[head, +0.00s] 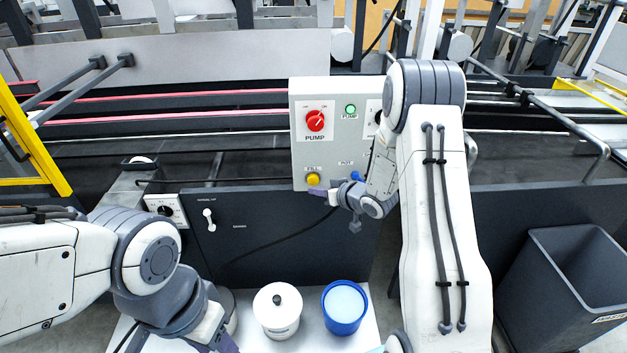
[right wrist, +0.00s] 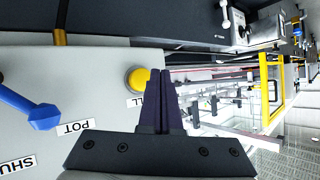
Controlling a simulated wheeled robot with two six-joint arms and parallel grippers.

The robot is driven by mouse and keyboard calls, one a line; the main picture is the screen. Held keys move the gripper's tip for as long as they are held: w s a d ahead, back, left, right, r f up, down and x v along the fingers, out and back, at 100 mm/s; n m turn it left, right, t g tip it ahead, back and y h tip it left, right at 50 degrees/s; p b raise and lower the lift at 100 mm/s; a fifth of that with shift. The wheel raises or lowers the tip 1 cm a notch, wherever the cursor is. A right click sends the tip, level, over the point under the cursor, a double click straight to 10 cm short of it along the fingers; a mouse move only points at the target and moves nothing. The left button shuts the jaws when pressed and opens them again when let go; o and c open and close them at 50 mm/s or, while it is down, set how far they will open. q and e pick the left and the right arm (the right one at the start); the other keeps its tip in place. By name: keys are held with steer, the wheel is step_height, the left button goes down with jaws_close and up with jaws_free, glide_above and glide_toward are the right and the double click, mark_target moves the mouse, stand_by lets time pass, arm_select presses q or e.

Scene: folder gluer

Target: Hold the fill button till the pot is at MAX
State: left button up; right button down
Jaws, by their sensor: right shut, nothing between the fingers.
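The yellow fill button (head: 313,179) sits at the lower left of the grey control box, under a FILL label. It also shows in the right wrist view (right wrist: 137,79). My right gripper (head: 318,192) is shut and empty, its dark fingertips beside the button; I cannot tell whether they touch it. A blue lever (right wrist: 30,108) sits by the POT label, largely behind my right wrist in the head view. No pot level or MAX mark is readable; my right arm covers the box's right side. My left gripper (head: 224,343) is low, cut off by the bottom edge.
The box carries a red pump knob (head: 315,121) and a lit green pump lamp (head: 350,110). A white lidded container (head: 277,322) and a blue tub (head: 343,326) stand below. A dark bin (head: 555,290) stands right.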

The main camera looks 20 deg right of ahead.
mark_target(309, 183)
steer(key=shift+w+d, duration=0.15)
steer(key=shift+w, duration=0.45)
steer(key=shift+w, duration=0.15)
stand_by(1.6)
steer(key=shift+w+d, duration=0.1)
steer(key=shift+w, duration=0.15)
steer(key=shift+w+d+p, duration=0.15)
steer(key=shift+w+p, duration=0.2)
steer(key=shift+w, duration=0.15)
stand_by(4.9)
